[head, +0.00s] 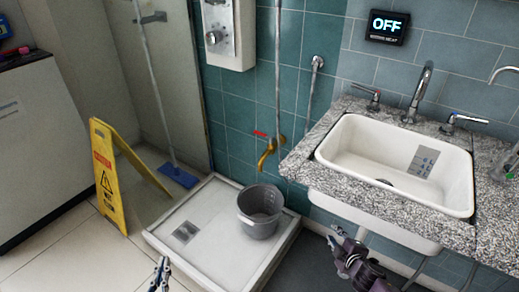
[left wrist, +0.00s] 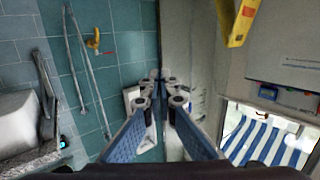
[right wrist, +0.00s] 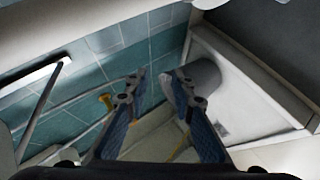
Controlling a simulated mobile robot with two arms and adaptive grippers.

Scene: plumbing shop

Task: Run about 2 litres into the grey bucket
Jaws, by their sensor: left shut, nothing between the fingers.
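The grey bucket (head: 258,222) stands upright on the white shower tray (head: 215,262). A brass tap (head: 267,152) with a red lever (head: 259,133) is on the teal wall above and behind it. No water stream shows, and I cannot make out water inside. The tap also shows in the left wrist view (left wrist: 95,42), and the bucket in the right wrist view (right wrist: 207,78). My left gripper (head: 162,262) is shut and empty, in front of the tray. My right gripper (head: 338,238) is open and empty, right of the bucket, below the sink counter.
A white sink (head: 395,150) in a granite counter (head: 300,158) is on the right, overhanging near my right arm. A yellow wet-floor sign (head: 110,185) stands left of the tray. A blue mop (head: 178,175) is behind it. A wall display (head: 387,27) reads OFF.

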